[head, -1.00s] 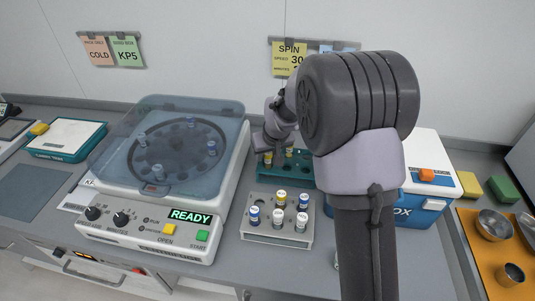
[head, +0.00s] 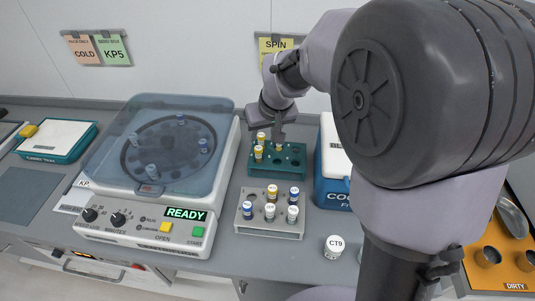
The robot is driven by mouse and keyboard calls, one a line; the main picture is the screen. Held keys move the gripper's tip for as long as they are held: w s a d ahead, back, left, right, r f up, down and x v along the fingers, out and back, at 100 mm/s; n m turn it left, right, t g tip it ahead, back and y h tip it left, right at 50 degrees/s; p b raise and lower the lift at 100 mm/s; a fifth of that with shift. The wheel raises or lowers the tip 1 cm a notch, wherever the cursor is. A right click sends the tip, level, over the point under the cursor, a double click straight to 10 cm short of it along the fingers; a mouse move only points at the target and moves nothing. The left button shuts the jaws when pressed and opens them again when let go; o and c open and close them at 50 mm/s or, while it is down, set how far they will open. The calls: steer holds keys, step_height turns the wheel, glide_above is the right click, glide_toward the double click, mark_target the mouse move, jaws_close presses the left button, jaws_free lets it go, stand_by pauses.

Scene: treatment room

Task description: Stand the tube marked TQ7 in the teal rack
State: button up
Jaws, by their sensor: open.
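The teal rack (head: 290,172) stands on the counter behind the grey rack. Two yellow-capped tubes (head: 258,152) stand at its left end. A pale-topped tube (head: 279,147) stands in the rack's back row, just under my gripper (head: 279,139). My gripper is open and points down over the rack; whether its fingers touch that tube I cannot tell. The grey rack (head: 270,231) in front holds several tubes: a yellow-capped one (head: 272,190), blue-capped ones (head: 294,194) and white-capped ones (head: 292,213). The tube markings are too small to read, so I cannot tell which is TQ7.
A centrifuge (head: 150,222) with its lid shut and READY lit stands on the left. A blue-and-white cooler box (head: 332,180) stands right of the teal rack. A white-capped container marked CT9 (head: 334,247) stands on the counter at front right.

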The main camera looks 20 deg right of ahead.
steer(key=s+a+r+m, duration=0.2)
steer(key=s+r, duration=0.6)
steer(key=s, duration=0.5)
steer(key=s+a+m+y, duration=0.1)
steer(key=s+a+m, duration=0.1)
steer(key=s, duration=1.2)
steer(key=shift+s+f+m+t, duration=0.2)
steer(key=shift+s+m+t, duration=0.2)
steer(key=shift+m, duration=0.1)
